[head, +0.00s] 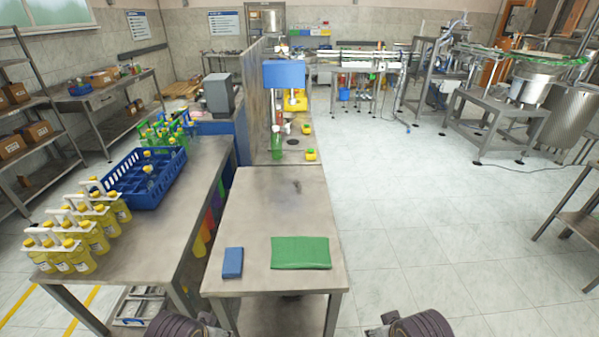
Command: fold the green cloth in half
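The green cloth (301,253) lies on the metal table (255,205) in front of me, near its front right corner. It is a flat rectangle, wider than it is deep, with a line running along its front edge. I cannot tell whether it has one layer or more. Dark, rounded parts of my own arms show at the bottom edge of the head view, one left and one right, short of the table. No gripper fingers are in view.
A folded blue cloth (233,263) lies left of the green cloth, apart from it. The table behind both is mostly clear. A longer table on the left holds a blue crate (146,180) and several yellow bottles (88,236). Open floor lies to the right.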

